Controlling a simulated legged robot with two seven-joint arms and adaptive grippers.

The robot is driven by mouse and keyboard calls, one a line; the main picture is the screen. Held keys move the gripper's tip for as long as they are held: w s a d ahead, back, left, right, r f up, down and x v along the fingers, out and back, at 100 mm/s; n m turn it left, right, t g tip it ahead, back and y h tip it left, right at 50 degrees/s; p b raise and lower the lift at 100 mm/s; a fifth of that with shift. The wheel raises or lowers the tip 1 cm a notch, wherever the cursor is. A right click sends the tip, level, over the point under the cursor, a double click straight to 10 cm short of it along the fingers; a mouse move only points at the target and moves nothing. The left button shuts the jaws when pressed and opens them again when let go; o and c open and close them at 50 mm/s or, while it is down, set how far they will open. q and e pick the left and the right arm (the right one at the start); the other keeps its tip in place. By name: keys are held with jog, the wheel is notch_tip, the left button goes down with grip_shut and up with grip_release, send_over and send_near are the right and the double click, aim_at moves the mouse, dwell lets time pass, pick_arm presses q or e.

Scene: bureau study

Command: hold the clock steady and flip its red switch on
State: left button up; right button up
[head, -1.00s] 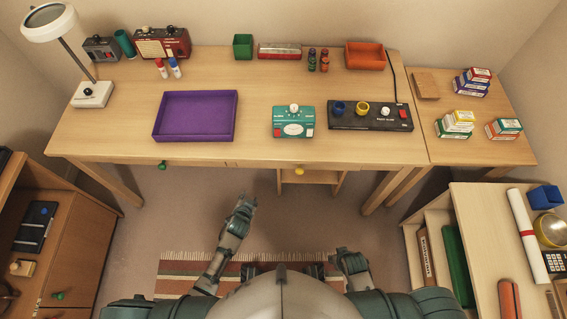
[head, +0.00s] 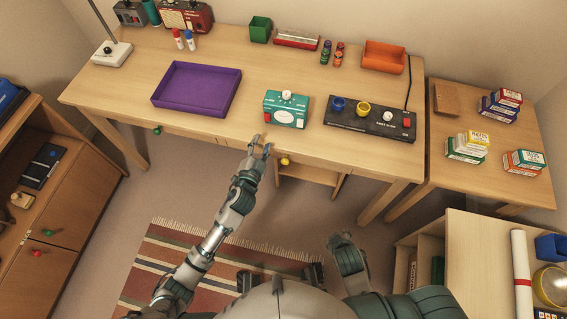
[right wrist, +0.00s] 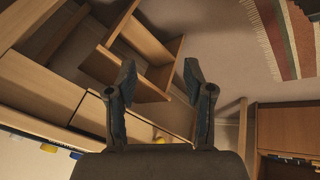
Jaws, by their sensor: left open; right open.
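The clock looks to be the teal box (head: 286,109) near the front edge of the desk, with a white knob on top. My right gripper (head: 343,238) is low in front of the desk, away from the clock. In the right wrist view it (right wrist: 160,78) is open with nothing between its fingers.
A black power strip (head: 370,118) with knobs and a red switch lies right of the clock. A purple tray (head: 196,89) lies to its left. The desk's front edge and a yellow drawer knob (head: 285,161) are close to my left gripper. Small boxes (head: 467,146) stand on the right table.

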jog(key=w+a+r+n+t+h, duration=0.2)
jog(key=w+a+r+n+t, duration=0.5)
jog(key=w+n, duration=0.45)
jog(key=w+a+r+n+t+h, duration=0.3)
jog(key=w+a+r+n+t, duration=0.35)
jog(key=n, duration=0.85)
jog(key=g, duration=0.2)
send_near(299, 122)
jog(key=x, duration=0.7)
jog(key=shift+w+d, duration=0.2)
jog(key=shift+d, duration=0.15)
pick_arm(q)
jog(key=shift+a, duration=0.6)
pick_arm(e)
jog(key=shift+w+a+r, duration=0.1)
jog(key=shift+w, duration=0.25)
jog(key=shift+c, duration=0.2)
